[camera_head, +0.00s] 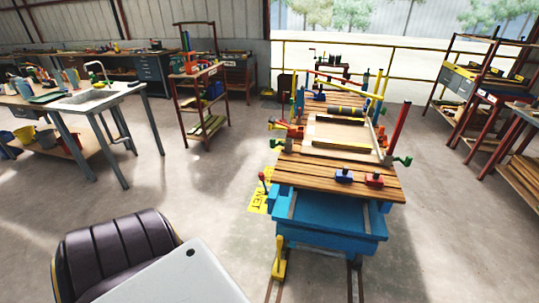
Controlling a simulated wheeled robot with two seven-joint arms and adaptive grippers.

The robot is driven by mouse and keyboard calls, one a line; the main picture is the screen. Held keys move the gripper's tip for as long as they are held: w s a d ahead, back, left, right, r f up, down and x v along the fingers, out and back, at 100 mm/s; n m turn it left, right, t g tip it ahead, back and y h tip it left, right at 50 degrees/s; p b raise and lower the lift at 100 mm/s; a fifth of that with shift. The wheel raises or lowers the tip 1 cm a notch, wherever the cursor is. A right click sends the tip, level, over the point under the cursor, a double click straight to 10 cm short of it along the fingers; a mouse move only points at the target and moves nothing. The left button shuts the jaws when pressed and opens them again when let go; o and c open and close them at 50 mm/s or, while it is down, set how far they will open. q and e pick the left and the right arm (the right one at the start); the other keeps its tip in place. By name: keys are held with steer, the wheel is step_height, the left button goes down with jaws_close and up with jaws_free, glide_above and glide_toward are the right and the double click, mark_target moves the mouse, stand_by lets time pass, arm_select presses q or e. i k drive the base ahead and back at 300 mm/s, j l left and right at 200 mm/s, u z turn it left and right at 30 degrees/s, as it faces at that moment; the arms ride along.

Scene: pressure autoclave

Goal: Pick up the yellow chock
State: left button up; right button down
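A yellow piece (279,260), which looks like the chock, stands upright at the front left foot of the blue cart (322,222), low by the floor rail. It is small in the picture, and I cannot tell whether it touches the wheel. Neither my left nor my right gripper shows in the head view.
The cart's slatted wooden top (325,176) carries a red block (374,180), a blue block (343,176) and a wooden frame. Rails (350,284) run along the floor. A yellow floor marking (257,200) lies left of the cart. A sink table (95,95) stands left.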

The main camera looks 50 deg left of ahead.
mark_target(278, 271)
steer(key=i+j+u, duration=0.25)
steer(key=i+j, duration=0.55)
steer(key=j, duration=0.15)
steer(key=i+j+z, duration=0.15)
steer(key=i+j, duration=0.1)
steer(key=j, duration=0.3)
